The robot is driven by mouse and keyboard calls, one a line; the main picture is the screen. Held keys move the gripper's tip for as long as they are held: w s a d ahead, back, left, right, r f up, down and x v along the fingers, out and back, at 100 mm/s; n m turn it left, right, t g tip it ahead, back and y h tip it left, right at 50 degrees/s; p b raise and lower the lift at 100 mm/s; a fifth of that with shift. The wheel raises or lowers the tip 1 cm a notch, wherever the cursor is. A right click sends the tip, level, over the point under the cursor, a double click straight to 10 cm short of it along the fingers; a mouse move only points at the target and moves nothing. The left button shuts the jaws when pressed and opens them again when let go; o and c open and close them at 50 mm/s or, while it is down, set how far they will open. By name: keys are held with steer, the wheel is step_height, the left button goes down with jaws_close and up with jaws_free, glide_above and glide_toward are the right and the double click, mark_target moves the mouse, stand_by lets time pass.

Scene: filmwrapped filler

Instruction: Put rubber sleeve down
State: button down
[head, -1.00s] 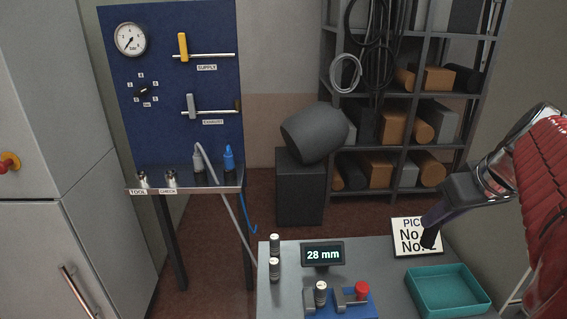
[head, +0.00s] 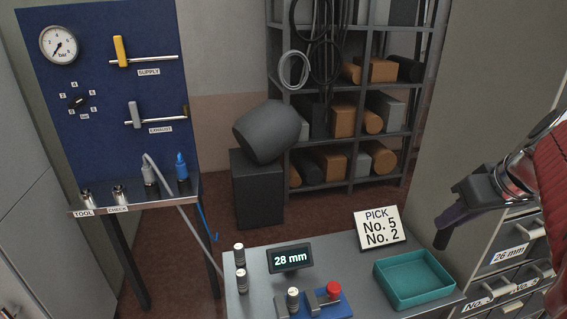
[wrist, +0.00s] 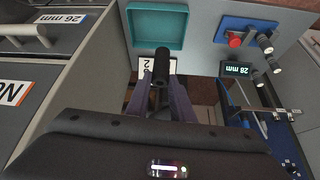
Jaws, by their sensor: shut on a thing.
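The rubber sleeve is a short black cylinder, seen in the wrist view (wrist: 162,66), standing out past the fingertips. In the head view its dark end (head: 441,240) shows below the fingers. My gripper (head: 458,214) is shut on the sleeve and holds it in the air, right of the PICK sign and in front of the drawers. In the wrist view the purple fingers (wrist: 161,84) lie on both sides of it. The contact itself is partly hidden.
An empty teal tray (head: 412,282) sits on the grey table (head: 345,285). The PICK sign (head: 381,227) reads No. 5, No. 2. A 28 mm display (head: 290,258), a blue fixture (head: 336,305) and small cylinders (head: 240,265) stand left. Labelled drawers (head: 510,258) are right.

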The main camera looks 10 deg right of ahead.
steer(key=w+d+f+n+y, duration=0.1)
steer(key=w+d+f+n, duration=0.1)
steer(key=w+f, duration=0.3)
step_height(320, 180, down, 4)
steer(key=shift+w+d+f+n+y, duration=0.2)
steer(key=shift+w+d+n+y, duration=0.1)
steer(key=shift+n, duration=0.5)
step_height(320, 180, down, 6)
steer(key=shift+f, duration=0.15)
steer(key=shift+f, duration=1.85)
steer(key=shift+f, duration=0.1)
